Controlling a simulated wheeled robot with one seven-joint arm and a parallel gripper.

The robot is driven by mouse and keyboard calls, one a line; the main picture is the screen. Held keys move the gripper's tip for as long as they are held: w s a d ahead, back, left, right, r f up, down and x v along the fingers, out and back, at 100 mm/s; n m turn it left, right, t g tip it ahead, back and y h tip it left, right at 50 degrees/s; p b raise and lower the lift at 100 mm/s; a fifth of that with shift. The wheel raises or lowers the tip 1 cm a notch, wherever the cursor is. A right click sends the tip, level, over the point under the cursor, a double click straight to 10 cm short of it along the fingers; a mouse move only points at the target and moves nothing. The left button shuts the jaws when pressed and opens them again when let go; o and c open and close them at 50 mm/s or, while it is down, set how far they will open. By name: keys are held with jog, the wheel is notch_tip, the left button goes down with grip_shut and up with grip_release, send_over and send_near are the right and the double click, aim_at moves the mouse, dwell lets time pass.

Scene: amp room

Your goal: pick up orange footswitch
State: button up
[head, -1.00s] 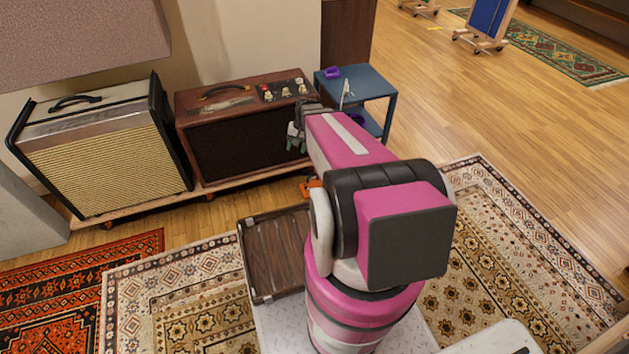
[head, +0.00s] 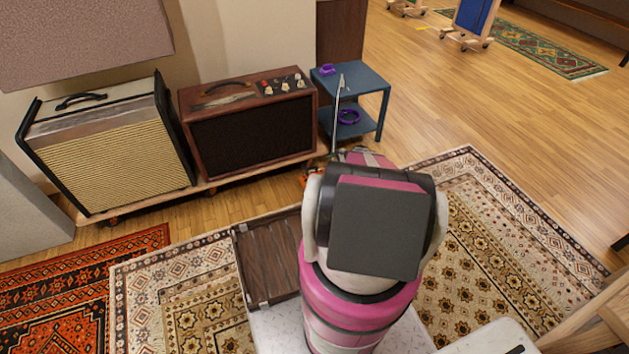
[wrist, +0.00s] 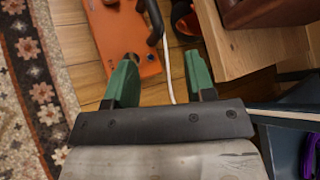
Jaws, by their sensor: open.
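The orange footswitch (wrist: 112,30) lies on the wood floor in the wrist view, at the top left of centre, beside the patterned rug. A dark curved part or cable crosses its right side. My gripper (wrist: 164,76) has two green fingers spread open and empty. The left finger overlaps the footswitch's near end in the picture; I cannot tell the height gap. In the head view only a small orange bit (head: 307,179) shows beside my arm, which hides most of the gripper.
A wooden platform (wrist: 240,50) is close to the right finger, bearing a brown amplifier (head: 250,134). A blue side table (head: 350,80) with purple items stands right of it. A pale cable (wrist: 167,70) runs between the fingers. A brown slatted case (head: 268,260) sits near my base.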

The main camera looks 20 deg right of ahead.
jog(key=x, duration=0.4)
jog(key=shift+a+f, duration=0.1)
jog(key=shift+a, duration=0.15)
jog(key=shift+s+x, duration=0.2)
jog(key=shift+x, duration=2.45)
jog(key=shift+a, duration=0.15)
jog(key=shift+c, duration=0.4)
grip_shut()
